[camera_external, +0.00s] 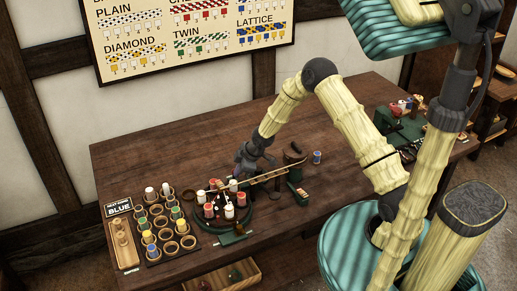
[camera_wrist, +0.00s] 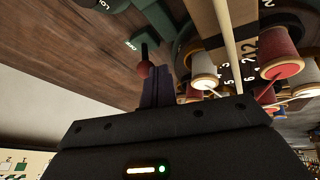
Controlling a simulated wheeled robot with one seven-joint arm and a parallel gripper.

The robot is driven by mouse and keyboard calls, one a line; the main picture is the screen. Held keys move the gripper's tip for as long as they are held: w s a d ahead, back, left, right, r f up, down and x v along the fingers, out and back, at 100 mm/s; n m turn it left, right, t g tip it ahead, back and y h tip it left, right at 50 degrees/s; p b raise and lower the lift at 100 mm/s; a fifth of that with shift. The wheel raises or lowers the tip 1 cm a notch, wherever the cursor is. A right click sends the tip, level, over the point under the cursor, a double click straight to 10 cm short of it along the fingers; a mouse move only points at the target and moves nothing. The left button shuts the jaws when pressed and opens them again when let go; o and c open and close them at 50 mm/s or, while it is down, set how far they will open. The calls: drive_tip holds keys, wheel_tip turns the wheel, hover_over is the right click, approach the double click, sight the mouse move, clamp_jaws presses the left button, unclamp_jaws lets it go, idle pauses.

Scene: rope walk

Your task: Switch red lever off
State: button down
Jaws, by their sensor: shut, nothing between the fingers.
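The red lever shows in the wrist view as a small red knob (camera_wrist: 145,69) on a dark stem. It stands just at the tips of my gripper (camera_wrist: 153,80), close to the left finger; I cannot tell whether they touch. My gripper is shut with nothing between its fingers. In the external view my gripper (camera_external: 243,168) hangs low at the back of the round braiding machine, and I cannot make out the red lever there. The machine (camera_external: 217,222) carries red and white spools.
A wooden bar (camera_external: 262,178) runs from the machine to a green stand (camera_external: 296,186). A tray of ring holders (camera_external: 158,222) with some spools is at the left, beside a "BLUE" card (camera_external: 118,208). A blue spool (camera_external: 317,157) stands right of the stand. Free tabletop (camera_external: 150,160) lies behind.

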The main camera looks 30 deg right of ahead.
drive_tip(key=shift+w+r+g+p, duration=0.25)
drive_tip(key=shift+g+p, duration=0.15)
drive_tip(key=shift+p, duration=0.45)
drive_tip(key=shift+w+r+g+p, duration=0.1)
drive_tip(key=shift+w+g+p, duration=0.25)
drive_tip(key=shift+p, duration=0.2)
drive_tip(key=shift+w+r+b, duration=0.15)
drive_tip(key=shift+w+b, duration=0.6)
drive_tip(key=shift+w, duration=0.35)
drive_tip(key=shift+w+r+b, duration=0.1)
drive_tip(key=shift+w+b, duration=0.6)
drive_tip(key=shift+w, duration=0.4)
drive_tip(key=shift+r, duration=0.1)
drive_tip(key=d+r+p, duration=0.3)
drive_tip(key=r+p, duration=0.2)
drive_tip(key=r, duration=0.4)
drive_tip(key=shift+w+r+p, duration=0.2)
drive_tip(key=shift+p, duration=0.2)
